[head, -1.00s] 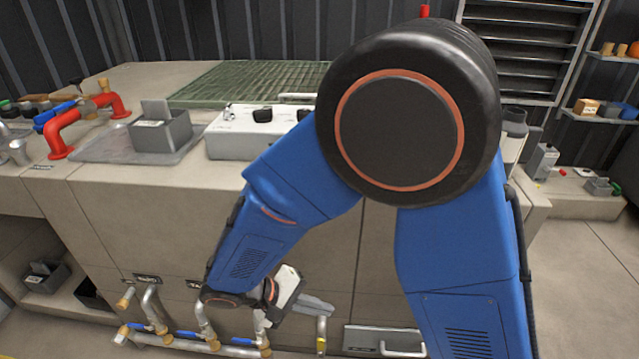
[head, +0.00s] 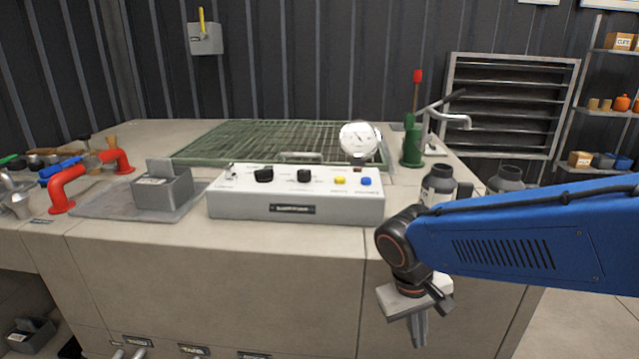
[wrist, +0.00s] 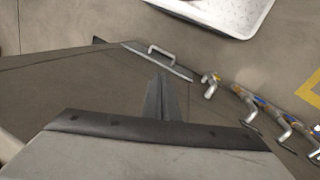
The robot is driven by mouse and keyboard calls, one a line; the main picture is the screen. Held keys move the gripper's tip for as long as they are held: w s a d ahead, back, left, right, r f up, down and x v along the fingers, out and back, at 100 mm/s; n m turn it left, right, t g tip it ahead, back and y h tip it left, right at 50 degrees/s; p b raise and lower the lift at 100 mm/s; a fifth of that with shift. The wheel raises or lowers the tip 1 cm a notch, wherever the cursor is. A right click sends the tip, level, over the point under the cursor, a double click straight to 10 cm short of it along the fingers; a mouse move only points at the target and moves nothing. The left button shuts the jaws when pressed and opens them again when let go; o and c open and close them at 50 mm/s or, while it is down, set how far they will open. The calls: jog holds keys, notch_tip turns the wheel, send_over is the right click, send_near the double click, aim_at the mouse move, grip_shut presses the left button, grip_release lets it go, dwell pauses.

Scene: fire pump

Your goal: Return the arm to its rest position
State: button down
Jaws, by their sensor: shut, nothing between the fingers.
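My gripper (head: 418,330) is at the lower right of the head view, in front of the tan bench's front face and below its top. Its fingers point down, are shut and hold nothing. In the wrist view my gripper (wrist: 162,98) shows as two grey fingers close together, with the floor and bench front beyond them. My blue arm reaches in from the right edge of the head view and hides part of the bench's right end.
In the wrist view are a drawer handle (wrist: 166,54), pipes (wrist: 250,108) and a white tray (wrist: 225,12).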

jog(key=s+d+r+m+t+y, duration=0.2)
jog(key=s+d+r+t, duration=0.2)
jog(key=d, duration=0.5)
jog(key=shift+s+r+t+y, duration=0.3)
jog(key=shift+s+r, duration=0.95)
jog(key=shift+s, duration=0.2)
